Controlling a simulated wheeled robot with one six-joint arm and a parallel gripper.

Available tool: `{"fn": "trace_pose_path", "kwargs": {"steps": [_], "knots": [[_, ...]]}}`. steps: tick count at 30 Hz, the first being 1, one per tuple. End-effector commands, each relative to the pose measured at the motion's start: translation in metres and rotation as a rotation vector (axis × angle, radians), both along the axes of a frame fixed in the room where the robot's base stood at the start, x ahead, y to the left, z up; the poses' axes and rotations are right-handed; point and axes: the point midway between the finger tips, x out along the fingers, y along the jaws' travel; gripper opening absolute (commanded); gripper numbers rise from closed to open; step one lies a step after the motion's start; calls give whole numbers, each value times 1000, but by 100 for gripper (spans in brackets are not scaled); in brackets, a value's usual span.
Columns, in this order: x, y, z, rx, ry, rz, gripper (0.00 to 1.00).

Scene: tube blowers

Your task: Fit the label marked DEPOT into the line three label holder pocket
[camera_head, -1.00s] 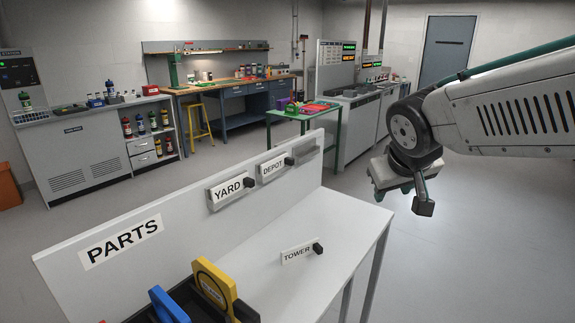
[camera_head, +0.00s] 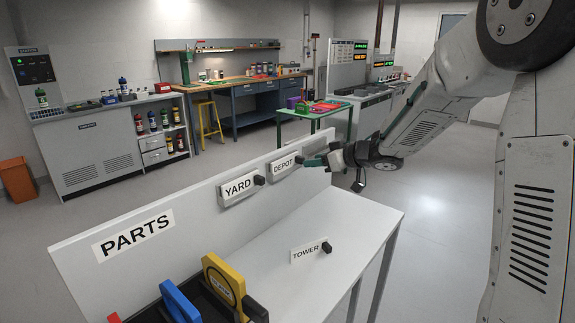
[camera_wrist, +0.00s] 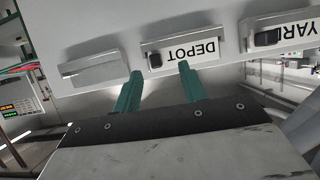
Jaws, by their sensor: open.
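The DEPOT label (camera_head: 283,167) is a white plate with black letters and a black knob, in a holder on the upright panel of the parts table. In the wrist view the DEPOT label (camera_wrist: 192,51) is upside down, with its knob at its left end. My gripper (camera_wrist: 160,70) is open and empty, its two teal fingertips pointing at the label with the knob between them in the picture. I cannot tell if they touch. In the head view my gripper (camera_head: 318,161) is just right of the label. I cannot make out the line three pocket.
The YARD label (camera_head: 237,189) sits beside DEPOT. An empty holder (camera_wrist: 95,70) shows on DEPOT's other side. A PARTS sign (camera_head: 133,234) and a yellow part (camera_head: 224,282) are nearer. A green table (camera_head: 312,115) stands behind.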

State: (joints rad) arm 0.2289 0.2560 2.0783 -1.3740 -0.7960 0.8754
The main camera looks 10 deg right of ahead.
Motion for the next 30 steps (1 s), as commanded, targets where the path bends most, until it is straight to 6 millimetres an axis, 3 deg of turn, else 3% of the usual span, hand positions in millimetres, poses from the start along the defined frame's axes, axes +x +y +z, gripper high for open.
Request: {"fn": "trace_pose_path", "kwargs": {"steps": [10,18,23,30], "knots": [[38,20,-13,0,0,0,42],[43,22,-14,-1,-1,-4,42],[43,22,-14,-1,-1,-3,0],[43,22,-14,-1,-1,-3,0]]}}
